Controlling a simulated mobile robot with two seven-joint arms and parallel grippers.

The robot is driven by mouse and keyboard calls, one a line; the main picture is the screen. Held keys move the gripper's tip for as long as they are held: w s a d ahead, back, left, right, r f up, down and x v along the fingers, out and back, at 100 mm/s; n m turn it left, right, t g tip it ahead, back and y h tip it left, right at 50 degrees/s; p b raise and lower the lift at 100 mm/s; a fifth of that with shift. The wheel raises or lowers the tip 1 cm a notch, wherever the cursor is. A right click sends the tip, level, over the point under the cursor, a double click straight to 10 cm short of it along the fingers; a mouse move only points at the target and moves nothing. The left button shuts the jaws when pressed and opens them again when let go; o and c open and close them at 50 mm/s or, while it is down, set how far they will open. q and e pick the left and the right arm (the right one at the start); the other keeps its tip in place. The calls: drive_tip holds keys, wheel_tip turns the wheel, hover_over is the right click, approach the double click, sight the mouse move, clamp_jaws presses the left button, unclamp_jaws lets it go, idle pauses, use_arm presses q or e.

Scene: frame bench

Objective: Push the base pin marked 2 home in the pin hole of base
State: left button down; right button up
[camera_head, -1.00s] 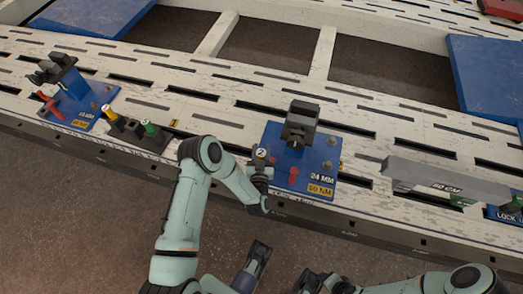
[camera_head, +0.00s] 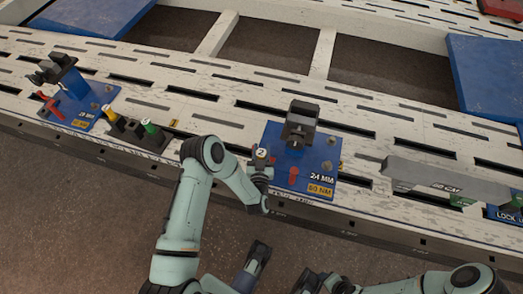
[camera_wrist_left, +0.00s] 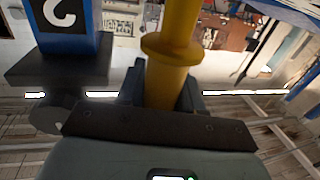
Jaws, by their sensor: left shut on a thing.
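The base pin marked 2 (camera_head: 261,153) shows its white numbered cap at the left edge of the blue base (camera_head: 318,153). My left gripper (camera_head: 262,172) is at the base's left front side, just below the cap. In the left wrist view its jaws are shut on a yellow collared shaft (camera_wrist_left: 173,55), which I take to be the pin. A blue piece with a 2 (camera_wrist_left: 62,20) shows at left there. The pin hole and the pin's lower end are hidden, so I cannot tell how deep it sits. My right gripper (camera_head: 310,281) is low in front of the bench, its jaws unclear.
A dark clamp (camera_head: 300,120) and a red part (camera_head: 293,174) stand on the base. Left are a dark holder with yellow and green pieces (camera_head: 148,132) and another blue base (camera_head: 80,108). A long grey bar (camera_head: 440,180) lies right. The slotted bench top behind is mostly clear.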

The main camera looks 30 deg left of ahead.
use_arm(q)
drive_tip(key=shift+f+b, duration=0.9)
drive_tip(key=shift+f, duration=0.5)
drive_tip(key=shift+f+b, duration=0.55)
drive_tip(key=shift+f, duration=0.3)
drive_tip(key=shift+f+b, duration=1.25)
drive_tip(key=shift+f, duration=0.65)
drive_tip(key=c, duration=0.7)
unclamp_jaws()
drive_tip(key=shift+o, duration=0.2)
